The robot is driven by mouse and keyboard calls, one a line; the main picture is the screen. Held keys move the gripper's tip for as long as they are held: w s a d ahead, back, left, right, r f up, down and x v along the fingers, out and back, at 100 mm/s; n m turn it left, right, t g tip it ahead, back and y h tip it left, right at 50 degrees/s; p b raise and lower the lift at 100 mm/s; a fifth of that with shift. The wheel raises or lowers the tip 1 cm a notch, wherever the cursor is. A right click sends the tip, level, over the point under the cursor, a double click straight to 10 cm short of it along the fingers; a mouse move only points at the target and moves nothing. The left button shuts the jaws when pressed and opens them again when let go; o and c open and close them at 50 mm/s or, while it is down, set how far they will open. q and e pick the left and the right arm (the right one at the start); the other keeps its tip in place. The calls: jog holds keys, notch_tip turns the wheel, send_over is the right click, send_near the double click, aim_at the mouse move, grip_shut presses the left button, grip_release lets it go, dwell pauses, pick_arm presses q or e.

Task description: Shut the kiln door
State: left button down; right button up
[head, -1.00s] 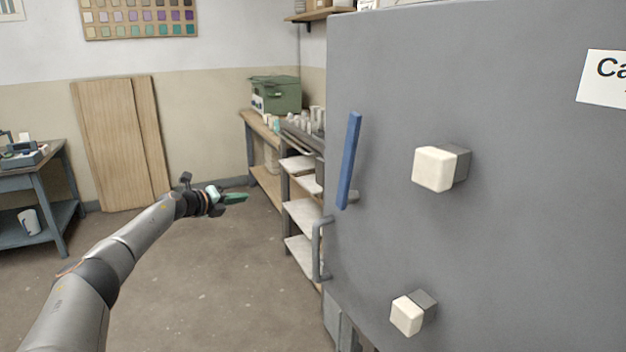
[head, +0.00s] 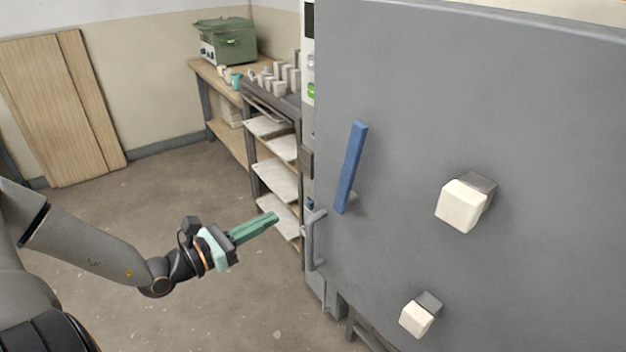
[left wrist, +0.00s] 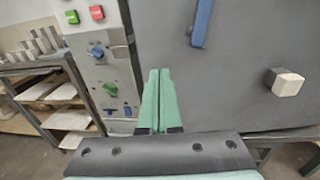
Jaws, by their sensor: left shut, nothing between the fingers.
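The kiln door (head: 410,100) is a large grey panel filling the right of the head view; it also shows in the left wrist view (left wrist: 235,70). A slanted blue bar (head: 350,168) and a grey pull handle (head: 314,240) are near its left edge. Two pale blocks, an upper one (head: 462,206) and a lower one (head: 415,320), stick out from its face. I cannot tell how wide any gap behind the door is. My left gripper (head: 275,218), with green fingers, is shut and empty, left of the handle and apart from it in the picture. My right gripper is out of view.
A control panel (left wrist: 100,60) with buttons and knobs stands beside the door's left edge. A shelf rack (head: 272,180) with white boards and cups is behind, near a bench with a green box (head: 225,42). Open floor (head: 180,325) lies at left.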

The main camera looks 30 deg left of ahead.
pick_arm(q)
jog(key=b, duration=0.5)
send_near(331, 189)
jog(key=p+x, duration=0.1)
jog(key=x, duration=0.3)
jog(key=shift+w+r, duration=0.2)
jog(key=shift+w, duration=0.2)
jog(key=shift+w+d+p, duration=0.15)
jog(key=shift+w+p, duration=0.15)
jog(key=shift+w+d+f, duration=0.1)
jog(key=shift+w+d, duration=0.05)
jog(key=shift+w, duration=0.35)
jog(key=shift+w+d, duration=0.1)
jog(key=shift+w, duration=0.05)
